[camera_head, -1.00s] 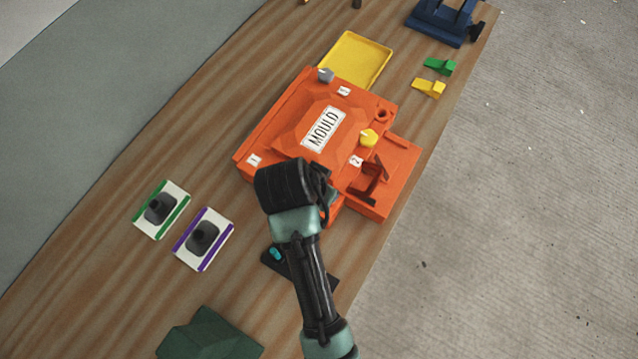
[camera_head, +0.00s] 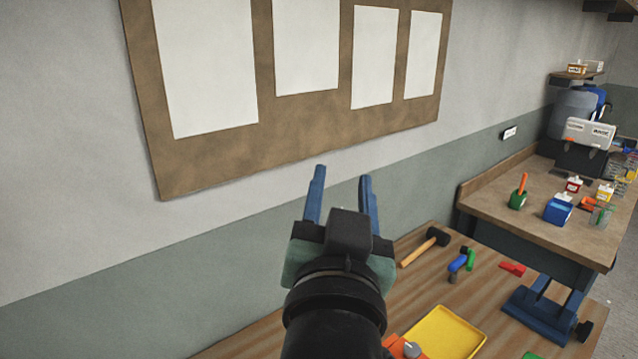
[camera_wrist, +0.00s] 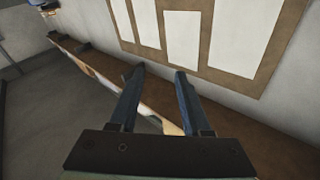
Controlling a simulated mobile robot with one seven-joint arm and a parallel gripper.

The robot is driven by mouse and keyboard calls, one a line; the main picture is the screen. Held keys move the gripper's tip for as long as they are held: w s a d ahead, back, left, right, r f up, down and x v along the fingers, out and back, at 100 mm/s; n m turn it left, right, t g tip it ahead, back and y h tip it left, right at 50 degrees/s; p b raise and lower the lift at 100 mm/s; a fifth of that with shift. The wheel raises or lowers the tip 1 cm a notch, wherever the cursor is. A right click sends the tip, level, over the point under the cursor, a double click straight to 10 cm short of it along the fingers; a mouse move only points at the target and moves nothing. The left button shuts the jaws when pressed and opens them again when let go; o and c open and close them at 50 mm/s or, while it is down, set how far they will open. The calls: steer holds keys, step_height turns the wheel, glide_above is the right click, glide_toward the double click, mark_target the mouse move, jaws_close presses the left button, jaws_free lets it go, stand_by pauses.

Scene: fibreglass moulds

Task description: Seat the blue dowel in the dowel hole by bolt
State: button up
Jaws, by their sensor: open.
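My gripper (camera_head: 342,182) is raised in front of the wall in the head view, with its two blue fingers apart and nothing between them. The wrist view also shows the open fingers (camera_wrist: 160,76) with an empty gap. Only a corner of the orange mould (camera_head: 402,346) shows at the bottom edge of the head view, with a grey knob on it. The dowel hole and bolt cannot be made out. A small blue piece (camera_head: 458,263) lies on the bench beside a green one; I cannot tell whether it is the blue dowel.
A yellow tray (camera_head: 445,335) lies beside the mould. A hammer (camera_head: 426,247), a red block (camera_head: 512,269) and a blue vise-like fixture (camera_head: 545,315) are farther along the bench. A second bench (camera_head: 545,210) holds pots and a box. A pinboard (camera_head: 290,160) hangs on the wall.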

steer(key=s+a+r+n+t+y, duration=0.1)
steer(key=s+r+t, duration=0.3)
steer(key=r, duration=0.5)
steer(key=s+a+r+n+t+y, duration=0.1)
steer(key=s+r+n+t, duration=0.1)
steer(key=s+r+t, duration=0.2)
steer(key=s+r, duration=0.3)
steer(key=r, duration=0.3)
steer(key=shift+s+a+n, duration=0.2)
steer(key=shift+a+n, duration=0.1)
